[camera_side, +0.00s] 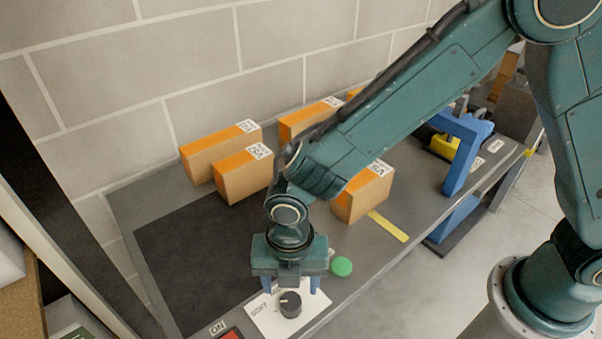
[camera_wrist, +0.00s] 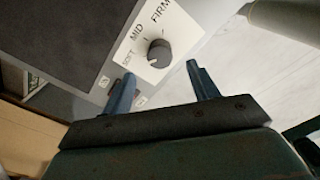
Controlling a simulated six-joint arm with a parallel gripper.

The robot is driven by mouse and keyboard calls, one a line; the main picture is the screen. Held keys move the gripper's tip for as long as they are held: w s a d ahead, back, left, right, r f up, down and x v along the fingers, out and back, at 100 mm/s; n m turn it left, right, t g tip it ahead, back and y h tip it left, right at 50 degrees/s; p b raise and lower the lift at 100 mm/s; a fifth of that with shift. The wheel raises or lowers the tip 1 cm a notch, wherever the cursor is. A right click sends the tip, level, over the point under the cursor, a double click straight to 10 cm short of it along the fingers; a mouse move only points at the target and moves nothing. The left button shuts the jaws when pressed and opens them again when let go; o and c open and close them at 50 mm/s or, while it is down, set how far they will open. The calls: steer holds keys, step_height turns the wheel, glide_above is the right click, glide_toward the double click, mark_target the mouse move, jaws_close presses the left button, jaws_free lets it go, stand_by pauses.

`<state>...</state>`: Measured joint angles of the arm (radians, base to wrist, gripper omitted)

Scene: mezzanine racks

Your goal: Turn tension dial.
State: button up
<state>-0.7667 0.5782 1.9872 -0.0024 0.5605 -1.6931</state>
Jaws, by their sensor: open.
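The tension dial (camera_side: 290,304) is a dark round knob on a white plate (camera_side: 262,317) at the bench's front edge. In the wrist view the dial (camera_wrist: 159,54) sits on the plate marked SOFT, MID and FIRM (camera_wrist: 163,12). A small light mark on the knob lies on its SOFT side. My gripper (camera_side: 290,284) points down over the plate, its blue fingers apart. In the wrist view my gripper (camera_wrist: 161,72) is open and empty, with the dial just beyond the gap between the fingertips. I cannot tell the exact height of the fingertips above the plate.
A green button (camera_side: 341,266) is right of my gripper, and a red part (camera_side: 231,334) is at the lower edge. Several orange-brown boxes (camera_side: 245,174) stand behind. A yellow strip (camera_side: 388,226) and blue frame (camera_side: 465,150) are to the right. The dark mat (camera_side: 190,250) is clear.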

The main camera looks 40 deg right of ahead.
mark_target(291, 300)
steer(key=shift+f, duration=3.5)
steer(key=c, duration=1)
